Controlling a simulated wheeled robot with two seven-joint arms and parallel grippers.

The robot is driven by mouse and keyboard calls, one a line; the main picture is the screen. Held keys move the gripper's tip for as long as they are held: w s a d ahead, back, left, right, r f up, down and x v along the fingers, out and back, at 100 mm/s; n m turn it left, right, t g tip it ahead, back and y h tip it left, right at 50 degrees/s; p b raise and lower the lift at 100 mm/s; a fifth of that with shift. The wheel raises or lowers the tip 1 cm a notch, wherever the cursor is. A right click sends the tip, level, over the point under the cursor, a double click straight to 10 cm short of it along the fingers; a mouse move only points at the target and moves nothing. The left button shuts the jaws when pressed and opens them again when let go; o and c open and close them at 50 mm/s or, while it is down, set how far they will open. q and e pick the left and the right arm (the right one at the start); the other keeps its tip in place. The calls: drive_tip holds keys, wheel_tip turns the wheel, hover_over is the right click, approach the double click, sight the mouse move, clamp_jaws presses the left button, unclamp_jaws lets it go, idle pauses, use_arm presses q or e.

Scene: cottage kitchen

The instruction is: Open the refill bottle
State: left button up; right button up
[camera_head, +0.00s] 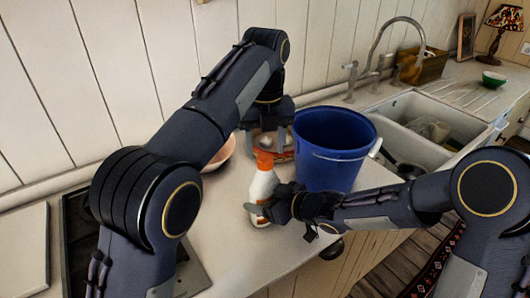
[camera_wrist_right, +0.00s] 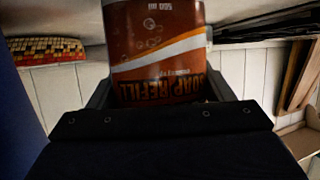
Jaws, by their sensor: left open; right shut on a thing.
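The refill bottle (camera_head: 262,186) stands on the counter in the head view, white with an orange top (camera_head: 264,158). In the right wrist view, its brown-orange label (camera_wrist_right: 160,50) reads "SOAP REFILL" upside down. My right gripper (camera_head: 262,209) is shut on the lower part of the bottle. The wrist view shows the bottle between its fingers (camera_wrist_right: 162,85). My left gripper (camera_head: 266,143) points down just above and behind the orange top in the picture. It is open, with its fingers apart. I cannot tell whether it touches the top.
A blue bucket (camera_head: 335,165) stands close to the right of the bottle. A pink bowl (camera_head: 221,155) sits behind my left arm. A sink (camera_head: 441,150) with a faucet (camera_head: 386,44) is at the right. The counter in front of the bottle is clear.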

sight(265, 158)
use_arm(q)
drive_tip(key=shift+f, duration=1.7)
